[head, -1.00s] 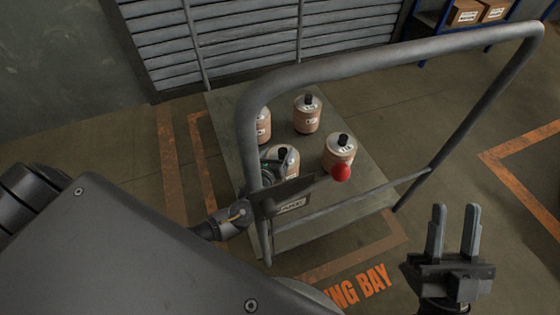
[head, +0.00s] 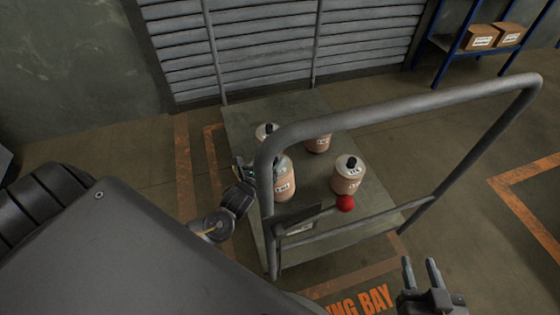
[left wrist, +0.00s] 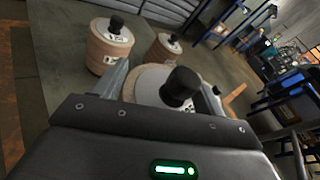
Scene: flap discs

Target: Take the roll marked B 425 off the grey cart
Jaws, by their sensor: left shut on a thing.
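Several tan rolls with white tops and black knobs are on the grey cart (head: 240,125). My left gripper (left wrist: 165,88) is shut on the front-left roll (head: 283,185), its fingers on either side of it; its pale top and black knob fill the middle of the left wrist view (left wrist: 150,80). I cannot tell whether this roll touches the deck. The others are a back-left roll (head: 266,136), a back roll (head: 319,144) and a right roll (head: 347,178). Their labels are too small to read, so I cannot tell which is B 425. My right gripper (head: 421,272) is open and empty, at lower right.
The cart's grey push handle (head: 400,107) arches in front of the rolls. A red ball knob (head: 345,203) stands out near the front rail. A louvred shutter (head: 270,50) is behind the cart. A blue rack with boxes (head: 480,38) stands at upper right; floor between is clear.

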